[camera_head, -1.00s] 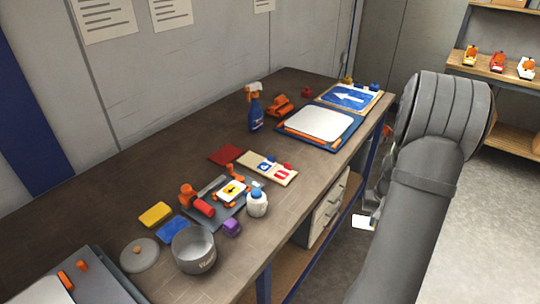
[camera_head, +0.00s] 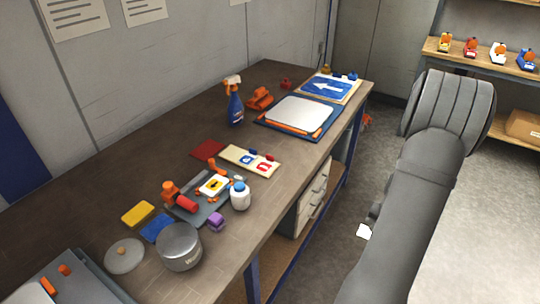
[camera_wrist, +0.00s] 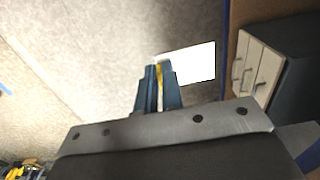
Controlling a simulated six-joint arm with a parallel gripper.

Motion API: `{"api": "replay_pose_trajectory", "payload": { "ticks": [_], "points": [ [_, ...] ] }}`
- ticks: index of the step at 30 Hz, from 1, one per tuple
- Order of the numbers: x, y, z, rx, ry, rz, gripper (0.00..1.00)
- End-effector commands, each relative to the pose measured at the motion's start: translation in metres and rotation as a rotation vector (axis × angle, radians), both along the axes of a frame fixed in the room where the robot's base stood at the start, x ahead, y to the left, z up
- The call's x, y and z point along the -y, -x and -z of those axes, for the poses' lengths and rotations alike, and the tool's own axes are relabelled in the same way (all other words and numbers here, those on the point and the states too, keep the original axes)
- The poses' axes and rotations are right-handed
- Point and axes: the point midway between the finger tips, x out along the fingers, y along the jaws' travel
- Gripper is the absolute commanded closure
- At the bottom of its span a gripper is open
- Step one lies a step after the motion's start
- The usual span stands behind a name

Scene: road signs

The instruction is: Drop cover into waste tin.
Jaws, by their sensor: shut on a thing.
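The waste tin (camera_head: 179,247) is a grey open pot with lettering on its side, at the near front edge of the workbench. Its round lid (camera_head: 124,257) lies beside it on the left. My gripper (camera_wrist: 158,72) is shut on a thin white cover (camera_wrist: 190,62), which sticks out to the right of the fingertips in the wrist view. In the head view the cover (camera_head: 364,231) hangs over the floor, right of the bench and well away from the tin. My arm hides most of the gripper there.
The workbench (camera_head: 130,180) carries a sign plate with tools, a white bottle (camera_head: 240,195), a purple block (camera_head: 216,222), a spray bottle (camera_head: 235,105) and sign boards. A drawer unit (camera_head: 312,198) stands beneath it. Shelves (camera_head: 490,62) stand at the right.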

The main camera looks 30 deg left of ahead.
Motion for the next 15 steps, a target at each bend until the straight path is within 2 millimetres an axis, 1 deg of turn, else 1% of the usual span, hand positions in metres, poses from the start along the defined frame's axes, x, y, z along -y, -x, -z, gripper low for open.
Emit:
{"api": "replay_pose_trajectory", "payload": {
  "ticks": [7,11,13,15],
  "points": [
    [0.001,0.0,0.0,0.0,0.0,-0.002,1.0],
    [0.011,-0.002,-0.003,0.001,0.0,-0.015,1.0],
    [0.017,-0.004,-0.007,0.0,0.0,-0.032,1.0],
    [0.019,-0.008,-0.013,0.003,0.0,-0.068,1.0]
  ]
}}
